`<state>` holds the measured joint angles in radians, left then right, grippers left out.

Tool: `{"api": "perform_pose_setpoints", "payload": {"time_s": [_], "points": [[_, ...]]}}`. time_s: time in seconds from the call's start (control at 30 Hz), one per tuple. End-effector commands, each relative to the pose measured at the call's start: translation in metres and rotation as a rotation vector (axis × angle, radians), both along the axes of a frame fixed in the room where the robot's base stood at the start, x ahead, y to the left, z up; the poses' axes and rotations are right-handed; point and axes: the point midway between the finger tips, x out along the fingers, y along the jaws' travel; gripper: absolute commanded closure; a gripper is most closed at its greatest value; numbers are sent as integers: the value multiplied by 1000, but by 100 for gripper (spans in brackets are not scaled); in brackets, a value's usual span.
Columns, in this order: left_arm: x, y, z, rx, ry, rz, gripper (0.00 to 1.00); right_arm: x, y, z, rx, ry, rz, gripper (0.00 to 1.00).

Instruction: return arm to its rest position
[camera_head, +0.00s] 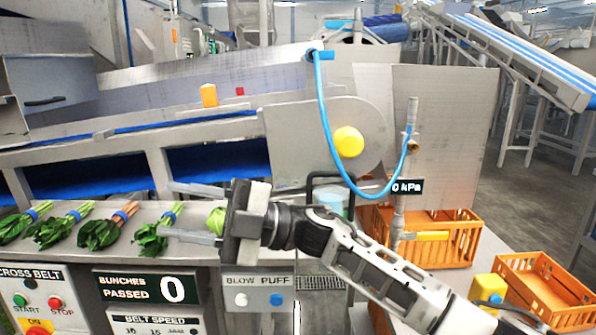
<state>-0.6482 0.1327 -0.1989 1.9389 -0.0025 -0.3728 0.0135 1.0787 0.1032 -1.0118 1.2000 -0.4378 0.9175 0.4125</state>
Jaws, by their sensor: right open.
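My right arm reaches in from the lower right, and its gripper (180,212) is over the steel counter (140,208), pointing left. Its two fingers are spread wide apart, one higher and one lower in the picture. A banded bunch of greens (152,238) lies at the fingertips; I cannot tell whether they touch it. A light green rounded thing (216,219) shows between the fingers near the palm, partly hidden. My left gripper is not in view.
Control panels stand at the counter's front, with a counter display (145,289) reading 0. A blue hose (325,125) loops down to an upright metal wand (411,140). Orange crates (463,237) and a yellow box (489,288) stand at right, near my forearm.

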Motion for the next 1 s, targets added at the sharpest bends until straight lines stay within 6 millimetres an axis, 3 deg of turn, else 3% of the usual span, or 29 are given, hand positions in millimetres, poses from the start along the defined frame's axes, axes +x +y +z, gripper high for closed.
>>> {"api": "perform_pose_setpoints", "payload": {"time_s": [0.17, 0.27, 0.37, 0.47, 0.57, 0.7, 0.83, 1.0], "points": [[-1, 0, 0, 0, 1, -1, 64, 23, -30, -58, 214, 361, -260, 58], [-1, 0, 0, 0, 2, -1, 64, 34, -58, -102, 281, 561, -429, 58], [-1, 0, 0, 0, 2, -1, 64, 38, -93, -157, 311, 765, -607, 58], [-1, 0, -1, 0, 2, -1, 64, 28, -133, -220, 301, 968, -790, 58], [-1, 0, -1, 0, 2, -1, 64, 5, -172, -281, 261, 1153, -959, 58], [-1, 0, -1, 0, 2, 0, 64, -48, -225, -357, 162, 1383, -1168, 58], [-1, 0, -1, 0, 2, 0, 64, -103, -265, -407, 53, 1550, -1316, 58], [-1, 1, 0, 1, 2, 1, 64, -156, -295, -438, -56, 1677, -1424, 58]]}}
